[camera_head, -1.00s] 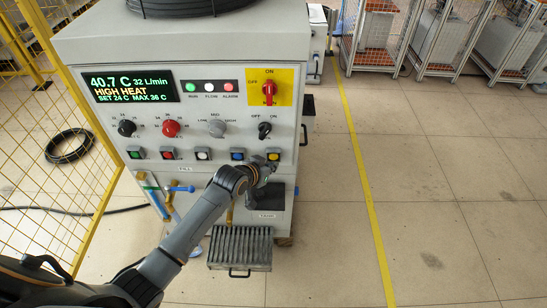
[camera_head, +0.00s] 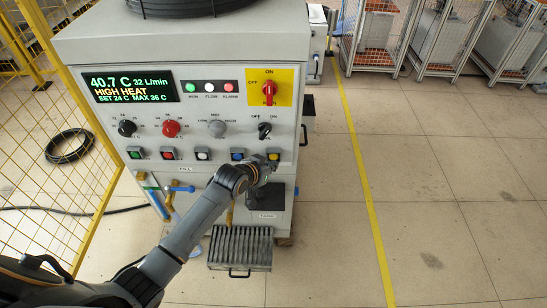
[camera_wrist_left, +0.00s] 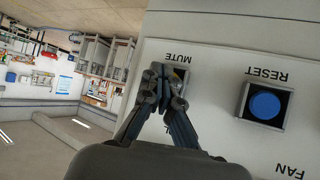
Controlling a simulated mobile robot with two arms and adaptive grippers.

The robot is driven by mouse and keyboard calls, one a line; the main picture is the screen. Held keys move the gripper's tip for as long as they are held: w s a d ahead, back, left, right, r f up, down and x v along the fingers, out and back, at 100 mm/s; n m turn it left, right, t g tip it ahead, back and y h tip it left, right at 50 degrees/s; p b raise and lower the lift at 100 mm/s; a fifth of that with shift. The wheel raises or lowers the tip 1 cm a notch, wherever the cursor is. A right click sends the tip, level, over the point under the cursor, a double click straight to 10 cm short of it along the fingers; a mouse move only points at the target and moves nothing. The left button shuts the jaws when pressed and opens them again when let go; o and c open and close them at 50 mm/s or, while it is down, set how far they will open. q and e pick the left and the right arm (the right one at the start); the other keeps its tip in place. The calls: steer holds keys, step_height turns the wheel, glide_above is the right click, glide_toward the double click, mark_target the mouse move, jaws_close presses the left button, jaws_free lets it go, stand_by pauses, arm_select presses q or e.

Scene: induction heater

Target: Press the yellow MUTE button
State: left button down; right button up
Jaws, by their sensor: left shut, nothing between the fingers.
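The yellow MUTE button (camera_head: 273,156) is the rightmost of the row of square buttons on the front of the grey heater cabinet (camera_head: 200,105). My left gripper (camera_head: 264,168) is right at this button, just below it in the head view. In the left wrist view its shut fingertips (camera_wrist_left: 164,72) lie over the button under the MUTE label (camera_wrist_left: 177,57). They hide most of the button, and only its dark frame (camera_wrist_left: 181,76) shows beside them. I cannot tell whether the fingertips touch it. My right gripper is not in view.
A blue RESET button (camera_wrist_left: 265,105) is beside the MUTE button; it also shows in the head view (camera_head: 237,155). A black knob (camera_head: 264,130) is above. The display (camera_head: 128,84) reads HIGH HEAT.

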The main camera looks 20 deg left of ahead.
arm_select(q)
steer(key=shift+w, duration=0.25)
steer(key=shift+w+a+r, duration=0.1)
steer(key=shift+w+a, duration=0.1)
steer(key=shift+w, duration=0.3)
stand_by(0.9)
steer(key=shift+s+d+r+p, duration=0.1)
steer(key=shift+s+p, duration=0.2)
steer(key=shift+p, duration=0.05)
steer(key=shift+s+d+p, duration=0.2)
steer(key=shift+s+p, duration=0.2)
steer(key=shift+s, duration=0.15)
steer(key=shift+f, duration=0.2)
